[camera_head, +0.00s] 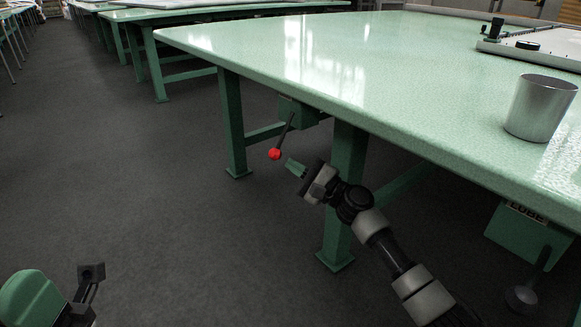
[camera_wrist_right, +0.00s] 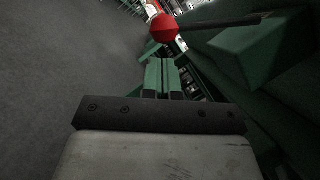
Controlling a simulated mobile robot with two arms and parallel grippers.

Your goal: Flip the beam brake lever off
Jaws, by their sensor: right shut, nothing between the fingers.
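The beam brake lever is a dark rod with a red ball knob (camera_head: 275,154). It hangs down and to the left from a green box (camera_head: 298,112) under the table edge. My right gripper (camera_head: 291,165) is shut and empty, just right of and below the knob. In the right wrist view the red knob (camera_wrist_right: 164,28) is beyond the closed green fingertips (camera_wrist_right: 162,64), with a small gap seeming to lie between them. The rod runs right from the knob to the green box (camera_wrist_right: 262,45).
The green table (camera_head: 400,75) fills the right side, with a leg (camera_head: 347,165) close behind my right wrist. A metal cup (camera_head: 540,108) stands on the table. A green box marked LUBE (camera_head: 515,235) hangs below at right. The floor at left is clear.

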